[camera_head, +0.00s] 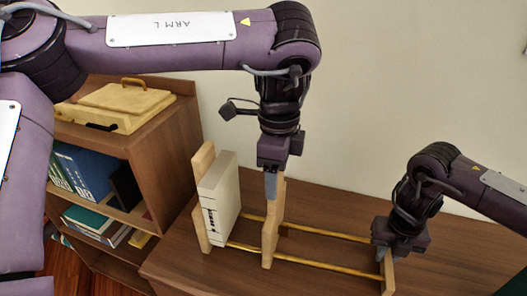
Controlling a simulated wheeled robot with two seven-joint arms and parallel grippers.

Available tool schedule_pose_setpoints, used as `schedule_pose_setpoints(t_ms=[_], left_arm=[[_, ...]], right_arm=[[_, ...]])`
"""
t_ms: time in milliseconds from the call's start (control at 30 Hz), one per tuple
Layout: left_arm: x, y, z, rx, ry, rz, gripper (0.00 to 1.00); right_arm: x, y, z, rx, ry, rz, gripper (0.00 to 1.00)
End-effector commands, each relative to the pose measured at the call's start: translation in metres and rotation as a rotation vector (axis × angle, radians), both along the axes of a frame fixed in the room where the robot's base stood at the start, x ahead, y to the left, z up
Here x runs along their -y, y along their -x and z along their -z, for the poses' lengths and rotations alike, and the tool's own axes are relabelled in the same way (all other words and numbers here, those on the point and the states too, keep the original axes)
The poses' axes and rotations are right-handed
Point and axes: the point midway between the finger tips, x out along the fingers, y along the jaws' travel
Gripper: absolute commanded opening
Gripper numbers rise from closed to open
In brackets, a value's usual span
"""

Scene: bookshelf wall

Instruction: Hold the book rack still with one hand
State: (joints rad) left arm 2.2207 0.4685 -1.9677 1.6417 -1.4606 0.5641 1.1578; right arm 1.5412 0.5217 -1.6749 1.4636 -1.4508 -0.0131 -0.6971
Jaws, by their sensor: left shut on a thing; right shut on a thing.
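The book rack (320,265) stands on the brown wooden top, with pale wooden end panels joined by two brass rods. A thick white book (220,200) stands upright beside the rack's left end panel (201,160). My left gripper (271,187) comes from above and is shut on the top of the pale middle panel (270,235), which stands upright across the rods to the right of the book, with a gap between. My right gripper (384,253) is shut on the rack's right end panel (388,275).
A brown bookcase (165,155) at left holds blue and green books (85,170). A yellowish wooden case (115,105) with a handle lies on top. The brown top (320,210) behind the rack is clear up to the pale wall.

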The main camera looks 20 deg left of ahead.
Motion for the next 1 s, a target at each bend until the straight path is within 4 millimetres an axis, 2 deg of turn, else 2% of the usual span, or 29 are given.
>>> schedule_pose_setpoints(t_ms=[800, 967, 1000], left_arm=[[0.059, -0.004, -0.001, 0.002, 0.005, 0.003, 0.31], [0.061, -0.005, -0.001, 0.002, 0.005, 0.002, 0.31], [0.061, -0.004, -0.001, 0.002, 0.005, 0.002, 0.68]], right_arm=[[-0.002, 0.001, 0.000, 0.000, -0.004, -0.004, 0.00], [-0.002, 0.001, 0.000, -0.001, -0.004, -0.004, 0.00], [-0.002, 0.001, 0.000, -0.001, -0.004, -0.004, 0.00]])
